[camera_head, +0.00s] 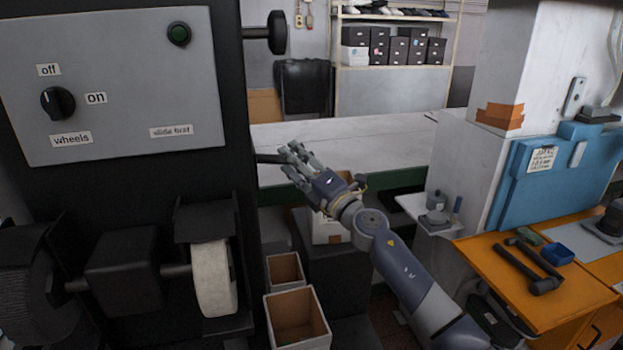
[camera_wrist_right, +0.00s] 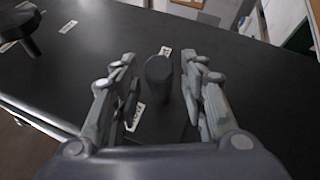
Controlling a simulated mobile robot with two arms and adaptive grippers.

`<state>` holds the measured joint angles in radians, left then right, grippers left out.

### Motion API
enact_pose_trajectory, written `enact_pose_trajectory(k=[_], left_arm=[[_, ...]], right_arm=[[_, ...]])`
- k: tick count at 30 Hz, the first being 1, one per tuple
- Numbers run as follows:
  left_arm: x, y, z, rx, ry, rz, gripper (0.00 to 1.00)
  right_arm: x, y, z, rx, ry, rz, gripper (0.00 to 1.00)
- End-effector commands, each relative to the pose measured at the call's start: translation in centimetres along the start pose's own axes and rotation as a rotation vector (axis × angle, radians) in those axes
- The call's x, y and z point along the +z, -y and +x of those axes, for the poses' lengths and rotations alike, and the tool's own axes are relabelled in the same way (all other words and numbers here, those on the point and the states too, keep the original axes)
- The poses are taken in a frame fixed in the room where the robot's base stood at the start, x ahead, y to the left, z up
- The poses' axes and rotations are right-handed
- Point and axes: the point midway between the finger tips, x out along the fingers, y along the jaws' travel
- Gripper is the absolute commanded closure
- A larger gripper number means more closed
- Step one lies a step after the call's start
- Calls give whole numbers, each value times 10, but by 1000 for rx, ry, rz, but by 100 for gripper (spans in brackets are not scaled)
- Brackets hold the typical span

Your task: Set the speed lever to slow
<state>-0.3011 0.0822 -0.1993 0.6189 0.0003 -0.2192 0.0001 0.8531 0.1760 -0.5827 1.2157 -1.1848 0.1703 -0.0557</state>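A black lever (camera_head: 268,158) sticks out from the right side of the dark machine, partly hidden by my right gripper (camera_head: 290,157). In the right wrist view, the lever's round black end (camera_wrist_right: 158,72) stands between the two spread fingers of the right gripper (camera_wrist_right: 157,60). The fingers are open, with a gap on each side of the lever. One white label (camera_wrist_right: 165,50) lies just beyond the lever and another white label (camera_wrist_right: 135,116) nearer the palm; I cannot read them surely. My left gripper is not in view.
Open boxes (camera_head: 297,318) stand below.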

Motion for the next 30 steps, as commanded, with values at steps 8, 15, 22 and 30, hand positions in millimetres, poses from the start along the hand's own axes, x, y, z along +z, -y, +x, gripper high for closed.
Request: enact_pose_trajectory(k=[8,15,22,30], left_arm=[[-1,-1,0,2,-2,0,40],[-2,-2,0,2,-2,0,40],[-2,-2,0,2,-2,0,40],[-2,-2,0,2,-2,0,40]], right_arm=[[-1,2,-47,-4,-3,-4,60],[-3,2,-88,-4,-4,2,60],[-3,1,-108,-2,-4,2,60],[-3,1,-110,-1,-4,1,60]])
